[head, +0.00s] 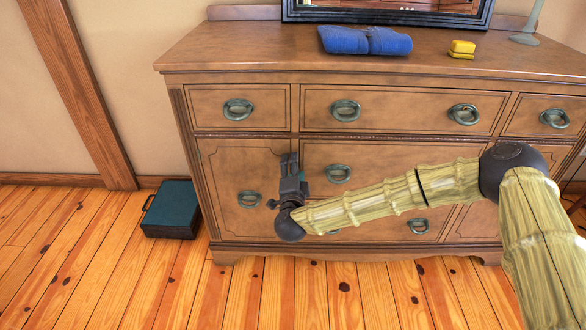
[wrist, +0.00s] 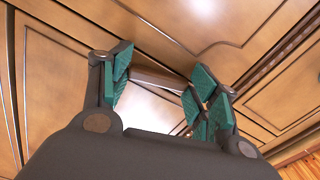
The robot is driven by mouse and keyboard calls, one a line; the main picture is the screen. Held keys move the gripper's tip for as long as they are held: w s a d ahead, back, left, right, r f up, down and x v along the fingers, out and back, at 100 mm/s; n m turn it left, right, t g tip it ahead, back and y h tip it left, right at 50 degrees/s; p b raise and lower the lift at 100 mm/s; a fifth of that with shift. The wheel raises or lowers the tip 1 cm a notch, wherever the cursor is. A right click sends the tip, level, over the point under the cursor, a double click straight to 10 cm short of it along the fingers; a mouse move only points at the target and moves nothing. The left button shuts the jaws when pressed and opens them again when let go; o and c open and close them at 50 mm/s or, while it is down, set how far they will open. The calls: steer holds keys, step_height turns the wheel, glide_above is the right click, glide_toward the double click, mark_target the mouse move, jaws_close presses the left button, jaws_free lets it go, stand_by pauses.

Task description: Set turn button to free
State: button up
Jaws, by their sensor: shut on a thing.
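My gripper (head: 289,160) is at the front of the wooden dresser (head: 225,166), by the upper right edge of its left door (head: 222,178). In the wrist view, my gripper (wrist: 158,88) has its teal-padded fingers on either side of a small brown wooden bar, which looks like the turn button (wrist: 150,76). The fingers are shut on it, with the bar spanning the gap between them. The gripper hides the button in the head view. The left door appears closed.
A dark teal case (head: 172,209) stands on the plank floor left of the dresser. Ring handles (head: 238,109) stick out from the drawers.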

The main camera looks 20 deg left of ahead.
steer(key=shift+m, duration=1.1)
steer(key=o, duration=1)
steer(key=v, duration=1.2)
